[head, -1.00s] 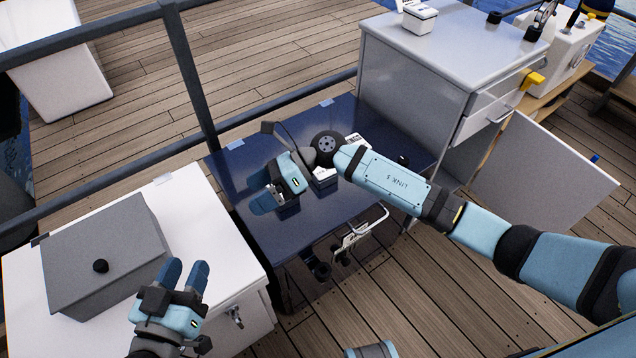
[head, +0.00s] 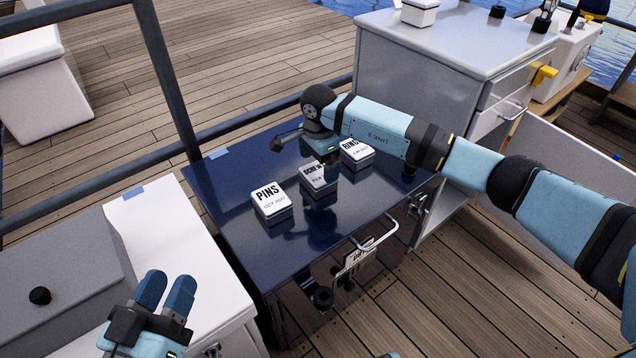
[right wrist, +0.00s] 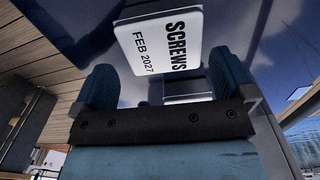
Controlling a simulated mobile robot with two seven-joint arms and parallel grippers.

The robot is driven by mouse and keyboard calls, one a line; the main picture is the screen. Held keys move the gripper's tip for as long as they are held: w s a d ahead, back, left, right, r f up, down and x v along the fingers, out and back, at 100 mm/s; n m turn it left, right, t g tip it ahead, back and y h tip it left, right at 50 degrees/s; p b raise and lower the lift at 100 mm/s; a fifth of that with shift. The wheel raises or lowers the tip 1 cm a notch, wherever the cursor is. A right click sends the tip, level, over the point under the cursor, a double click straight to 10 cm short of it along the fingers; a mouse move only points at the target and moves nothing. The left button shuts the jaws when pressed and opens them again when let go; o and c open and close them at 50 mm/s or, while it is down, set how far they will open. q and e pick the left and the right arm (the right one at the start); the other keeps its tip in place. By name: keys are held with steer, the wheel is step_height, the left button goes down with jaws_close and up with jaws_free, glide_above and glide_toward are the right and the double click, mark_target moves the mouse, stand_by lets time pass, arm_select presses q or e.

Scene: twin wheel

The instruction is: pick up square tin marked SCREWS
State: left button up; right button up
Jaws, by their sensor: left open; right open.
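The square white tin marked SCREWS (head: 314,181) stands on the dark blue tabletop (head: 228,220), between the PINS tin (head: 271,203) and the RINGS tin (head: 357,153). My right gripper (head: 328,161) hangs above the SCREWS tin, pointing down, and hides part of its lid. In the right wrist view the SCREWS lid (right wrist: 165,42) shows its lettering beyond the two blue fingers of my right gripper (right wrist: 160,72). That gripper is open and empty; its height above the lid is hard to tell. My left gripper (head: 167,287) is open and empty at lower left.
A white cabinet with a grey box (head: 65,275) stands at left. A grey cabinet (head: 440,55) with another white tin (head: 420,13) on top stands at the back right. A railing (head: 165,85) runs behind the blue table. Its front left top is clear.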

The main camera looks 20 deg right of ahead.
mark_target(318, 172)
step_height(318, 172, down, 6)
steer(key=b, duration=0.2)
steer(key=shift+w+a+f+b, duration=0.1)
steer(key=shift+b, duration=0.25)
arm_select(q)
steer(key=shift+g, duration=0.9)
steer(key=f, duration=0.4)
steer(key=shift+d, duration=0.2)
arm_select(e)
steer(key=c, duration=0.8)
